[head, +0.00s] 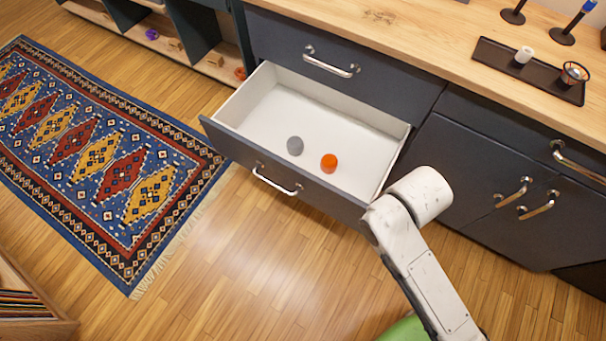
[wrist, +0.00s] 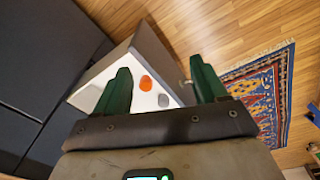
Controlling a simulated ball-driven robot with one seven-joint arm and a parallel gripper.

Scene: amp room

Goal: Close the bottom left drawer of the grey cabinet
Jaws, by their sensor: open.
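The grey cabinet (head: 450,160) stands along the back under a wooden top. Its bottom left drawer (head: 275,170) is pulled well out, with a white inside and a bar handle (head: 277,181) on its front. A grey round object (head: 295,146) and an orange round object (head: 329,163) lie in it. The drawer (wrist: 150,55) also shows in the wrist view, with the orange object (wrist: 146,83) between the fingers. My gripper (wrist: 163,82) has its two green fingers apart and empty. In the head view my arm covers the drawer's right front corner, and the gripper is hidden.
A patterned rug (head: 100,165) lies on the wooden floor left of the drawer. The floor (head: 250,270) in front of the drawer is clear. A black tray (head: 528,72) with small items sits on the wooden top. Open cubbies (head: 170,45) stand at the upper left.

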